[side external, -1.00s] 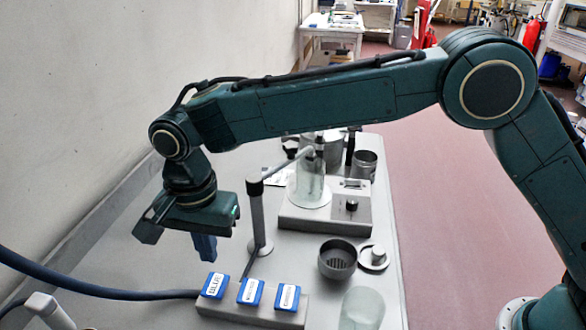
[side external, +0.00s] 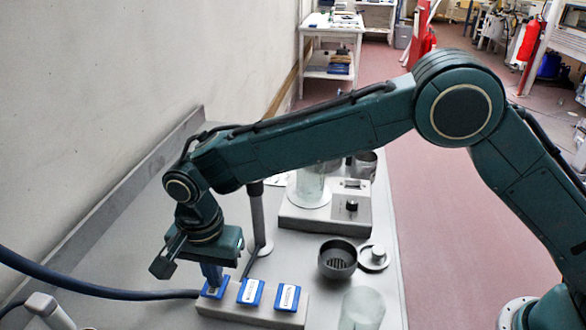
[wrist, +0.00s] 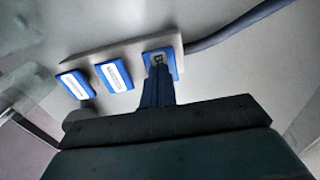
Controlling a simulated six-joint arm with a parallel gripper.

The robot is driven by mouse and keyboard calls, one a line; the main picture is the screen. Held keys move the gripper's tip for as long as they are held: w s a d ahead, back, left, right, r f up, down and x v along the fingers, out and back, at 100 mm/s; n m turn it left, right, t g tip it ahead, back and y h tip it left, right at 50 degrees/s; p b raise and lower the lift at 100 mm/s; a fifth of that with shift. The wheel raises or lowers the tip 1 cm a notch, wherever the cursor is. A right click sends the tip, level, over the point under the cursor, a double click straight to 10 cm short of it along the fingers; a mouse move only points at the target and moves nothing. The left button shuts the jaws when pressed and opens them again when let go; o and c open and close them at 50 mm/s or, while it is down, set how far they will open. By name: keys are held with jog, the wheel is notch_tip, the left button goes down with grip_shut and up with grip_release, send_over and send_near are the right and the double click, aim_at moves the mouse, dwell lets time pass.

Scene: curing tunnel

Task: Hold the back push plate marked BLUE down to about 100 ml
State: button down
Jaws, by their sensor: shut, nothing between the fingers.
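The block (side external: 235,312) carries three blue push plates with white labels. The plate at its left end (side external: 216,294) is partly covered by my fingertips, and only a "B" shows on its label in the wrist view (wrist: 174,61). The middle plate (side external: 250,291) and right plate (side external: 287,297) are clear of my gripper. My gripper (side external: 213,284) is shut and empty, pointing down with its fingertips at the left plate; they also show in the wrist view (wrist: 157,72). I cannot tell how far the plate is pressed. A clear glass beaker (side external: 311,184) stands behind on a grey device.
A grey post (side external: 257,215) stands just behind the block. A dark round cup (side external: 337,260), a small lidded dish (side external: 373,258) and an empty clear glass (side external: 362,308) stand to the right. A blue hose (side external: 110,293) runs to the block's left end. The wall borders the bench at left.

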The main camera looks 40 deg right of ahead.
jog(key=shift+s+d+f, duration=0.1)
jog(key=shift+f, duration=1.2)
dwell(2.4)
jog(key=shift+r, duration=0.15)
notch_tip(320, 180, up, 15)
dwell(0.8)
dwell(1.4)
jog(key=shift+r, duration=0.75)
jog(key=shift+f, duration=0.15)
